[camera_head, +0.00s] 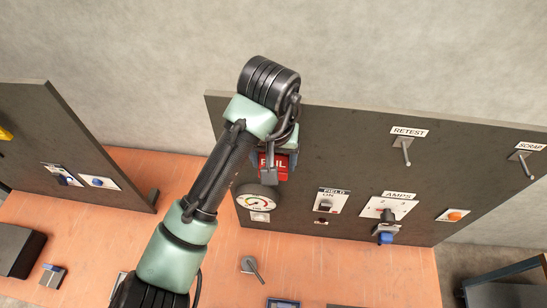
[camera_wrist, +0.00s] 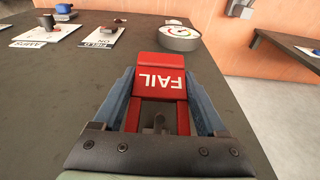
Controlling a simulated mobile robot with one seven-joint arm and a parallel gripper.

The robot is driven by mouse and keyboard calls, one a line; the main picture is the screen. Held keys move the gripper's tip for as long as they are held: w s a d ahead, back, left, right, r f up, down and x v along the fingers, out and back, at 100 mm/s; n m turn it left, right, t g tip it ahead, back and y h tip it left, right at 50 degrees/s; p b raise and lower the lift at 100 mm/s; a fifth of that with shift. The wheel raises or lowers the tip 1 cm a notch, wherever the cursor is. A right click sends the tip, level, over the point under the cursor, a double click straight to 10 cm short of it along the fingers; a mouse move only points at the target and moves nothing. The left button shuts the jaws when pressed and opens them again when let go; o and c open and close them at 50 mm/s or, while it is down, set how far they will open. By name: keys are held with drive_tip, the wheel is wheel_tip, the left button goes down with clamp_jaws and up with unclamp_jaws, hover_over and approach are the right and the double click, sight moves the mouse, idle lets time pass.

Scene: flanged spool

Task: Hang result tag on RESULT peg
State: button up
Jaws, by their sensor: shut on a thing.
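A red tag with white FAIL lettering (camera_head: 273,165) is in my gripper (camera_head: 279,152), in front of the dark upright panel. In the wrist view the tag (camera_wrist: 158,82) sits between the two blue-grey fingers (camera_wrist: 160,98), which are shut on it. Its lettering is upside down there. A short dark grey peg-like piece (camera_wrist: 158,122) shows between the fingers, close to the tag; I cannot tell whether the tag is on it. No RESULT label is visible; my arm covers part of the panel in the head view.
The dark panel (camera_head: 330,150) carries a RETEST peg (camera_head: 405,150), a SCRAP peg (camera_head: 523,163), a round gauge (camera_head: 257,198), and FIELD (camera_head: 331,201) and AMPS (camera_head: 385,207) controls. A second panel (camera_head: 50,130) stands left. The orange bench (camera_head: 330,265) holds a few small items.

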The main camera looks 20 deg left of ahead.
drive_tip(key=o, duration=1.3)
drive_tip(key=shift+c, duration=0.2)
wheel_tip(320, 180, up, 13)
drive_tip(key=s, duration=0.2)
drive_tip(key=shift+s+d+f+p, duration=0.15)
drive_tip(key=shift+d+p, duration=0.2)
drive_tip(key=shift+p, duration=0.1)
